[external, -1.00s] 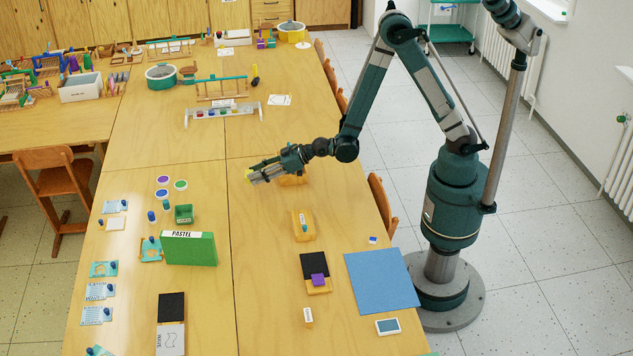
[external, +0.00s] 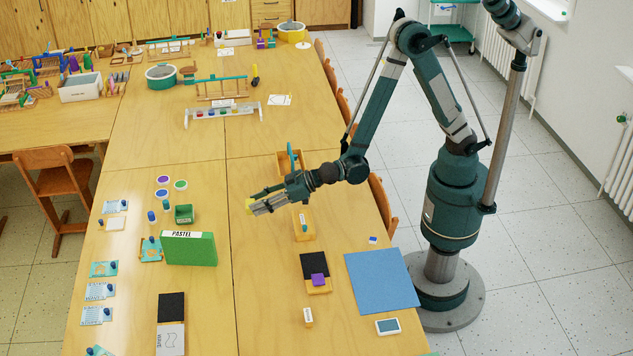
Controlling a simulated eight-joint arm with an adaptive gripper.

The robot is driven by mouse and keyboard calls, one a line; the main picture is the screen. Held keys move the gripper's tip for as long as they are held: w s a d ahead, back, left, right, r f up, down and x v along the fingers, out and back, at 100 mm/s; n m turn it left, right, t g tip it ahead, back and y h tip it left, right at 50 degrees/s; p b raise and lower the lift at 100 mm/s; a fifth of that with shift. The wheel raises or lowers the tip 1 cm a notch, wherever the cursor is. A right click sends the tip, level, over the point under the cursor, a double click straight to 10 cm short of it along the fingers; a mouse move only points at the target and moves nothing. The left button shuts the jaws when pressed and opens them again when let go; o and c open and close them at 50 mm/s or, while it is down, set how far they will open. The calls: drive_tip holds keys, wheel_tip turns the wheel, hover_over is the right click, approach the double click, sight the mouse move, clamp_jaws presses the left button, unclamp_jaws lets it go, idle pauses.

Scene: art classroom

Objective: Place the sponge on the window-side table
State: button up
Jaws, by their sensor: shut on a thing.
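The fingers hide the rest. It seems to be held above the tabletop, though the height is hard to tell. The long table stands nearer the window and radiator side than the other table (external: 50,125) at the far left.
A green pastel box (external: 189,248) stands left of my gripper. Wooden trays (external: 304,232) lie to the right and below. A blue sheet (external: 382,280) covers the right edge. The strip of tabletop just below my gripper is bare. A chair (external: 55,190) stands at the left.

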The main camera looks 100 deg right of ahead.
drive_tip(key=s+a+r+n+y, duration=0.1)
drive_tip(key=s+a+r, duration=0.1)
drive_tip(key=a, duration=0.7)
drive_tip(key=s+a+r, duration=0.2)
drive_tip(key=s+a, duration=0.1)
drive_tip(key=a, duration=0.6)
drive_tip(key=s+a+r+n+y, duration=0.1)
drive_tip(key=s+a+r, duration=0.1)
drive_tip(key=a, duration=0.7)
drive_tip(key=shift+w+f, duration=0.1)
drive_tip(key=shift+f, duration=2.55)
drive_tip(key=shift+f, duration=0.15)
drive_tip(key=shift+f+b, duration=1.1)
drive_tip(key=shift+f, duration=1.9)
drive_tip(key=shift+f+b, duration=0.6)
drive_tip(key=shift+f, duration=1.25)
drive_tip(key=shift+f, duration=0.15)
